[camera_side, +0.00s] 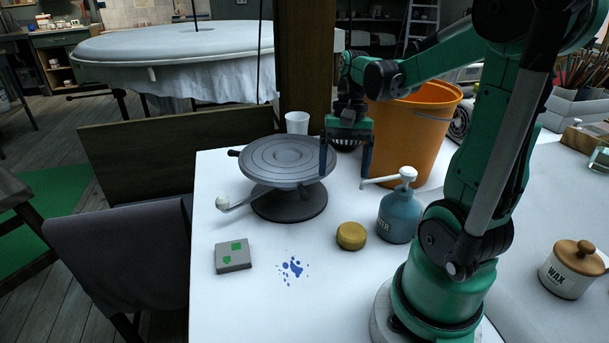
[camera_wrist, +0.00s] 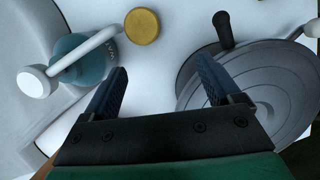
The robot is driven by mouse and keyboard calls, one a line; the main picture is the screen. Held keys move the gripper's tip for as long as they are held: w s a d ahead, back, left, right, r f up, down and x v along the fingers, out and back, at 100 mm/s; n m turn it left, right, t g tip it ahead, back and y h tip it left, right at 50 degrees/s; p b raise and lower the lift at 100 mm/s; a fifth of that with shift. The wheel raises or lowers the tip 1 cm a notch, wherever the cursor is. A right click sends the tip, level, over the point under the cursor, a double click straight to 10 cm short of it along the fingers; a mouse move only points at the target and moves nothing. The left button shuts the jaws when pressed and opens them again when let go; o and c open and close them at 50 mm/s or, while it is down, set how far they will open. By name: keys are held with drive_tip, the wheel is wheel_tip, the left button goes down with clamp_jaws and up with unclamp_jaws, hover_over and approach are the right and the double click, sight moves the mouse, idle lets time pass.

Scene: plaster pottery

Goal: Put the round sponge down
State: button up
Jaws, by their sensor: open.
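The round yellow sponge (camera_side: 351,236) lies flat on the white table (camera_side: 250,310), just left of a blue pump bottle. It also shows in the wrist view (camera_wrist: 142,26), beyond my fingertips and apart from them. My gripper (camera_side: 346,172) is open and empty, raised above the table behind the sponge, near the right edge of the turntable. In the wrist view its two fingers (camera_wrist: 168,82) are spread wide with nothing between them.
The grey turntable (camera_side: 287,160) stands left of my gripper. The blue pump bottle (camera_side: 398,217) and orange bucket (camera_side: 425,130) stand right. A white cup (camera_side: 297,122) is behind. A grey block (camera_side: 233,256) with green marks and blue splashes (camera_side: 292,268) lie in front. The front left table is mostly clear.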

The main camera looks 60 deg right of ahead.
drive_tip(key=w+a+r+n+t+h, duration=0.1)
drive_tip(key=w+a+n+t, duration=0.2)
drive_tip(key=a+n, duration=0.3)
drive_tip(key=w+a+n+t+h, duration=0.1)
drive_tip(key=w+a+n+t, duration=0.2)
drive_tip(key=a, duration=0.6)
drive_tip(key=n+t, duration=0.2)
drive_tip(key=n, duration=0.1)
drive_tip(key=shift+w+r+h, duration=0.2)
drive_tip(key=shift+r+h, duration=0.1)
drive_tip(key=shift+r, duration=0.1)
